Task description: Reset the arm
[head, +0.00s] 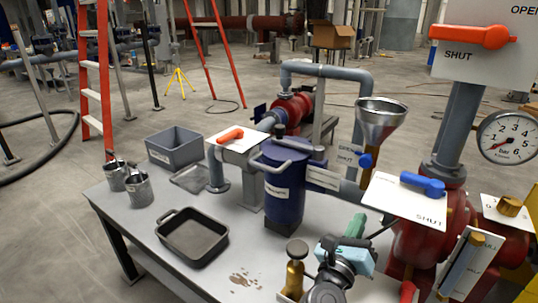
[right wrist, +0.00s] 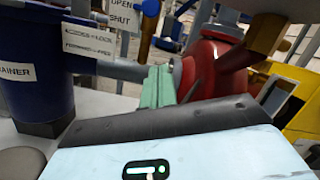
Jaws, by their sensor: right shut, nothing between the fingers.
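My right gripper (head: 357,226) is low over the front right part of the grey bench, with a pale blue body and green fingers. In the right wrist view its green fingers (right wrist: 157,87) are together with nothing between them. They point toward the red pump or valve body (right wrist: 212,62); I cannot tell whether they touch anything. My right arm comes in from the bottom of the head view. My left gripper is not in view.
A blue strainer (head: 284,185), a funnel (head: 379,122) and a blue-handled valve plate (head: 408,195) stand close by. A brass piece (head: 295,265) is left of my gripper. A black tray (head: 192,236), grey bin (head: 175,148) and metal cups (head: 138,188) are at the left.

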